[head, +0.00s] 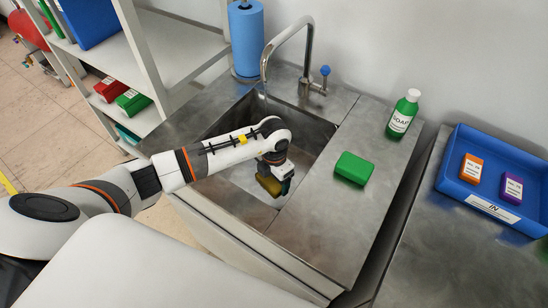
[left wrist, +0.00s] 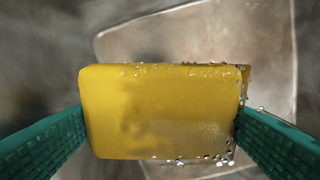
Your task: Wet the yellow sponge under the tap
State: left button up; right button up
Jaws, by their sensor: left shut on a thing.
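The yellow sponge (left wrist: 165,110) is held between the two green fingers of my left gripper (left wrist: 160,130) in the left wrist view. Clear droplets sit on its right side and edges. In the head view my left gripper (head: 274,172) is over the sink basin (head: 232,178), with the sponge (head: 268,185) below it, looking darker yellow. The curved metal tap (head: 288,42) stands behind the basin, and its spout end is above and behind my left wrist. A thin stream seems to come down from the spout, partly hidden by my arm. My right gripper is not in view.
A green sponge (head: 354,168) lies on the counter right of the basin. A green soap bottle (head: 403,114) stands behind it. A blue tray (head: 450,190) holds an orange and a purple box at right. A blue paper roll (head: 246,38) stands left of the tap.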

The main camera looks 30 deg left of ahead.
aim_at(273, 186)
pick_arm(q)
jog(key=s+r+p, duration=0.1)
jog(key=s+d+r+p, duration=0.1)
jog(key=p, duration=0.1)
jog(key=shift+s+r, duration=0.35)
jog(key=shift+r, duration=0.05)
jog(key=shift+s+d+r+p, duration=0.35)
jog(key=shift+s+r+p, duration=0.2)
jog(key=shift+s+p, duration=0.25)
jog(key=shift+s, duration=0.1)
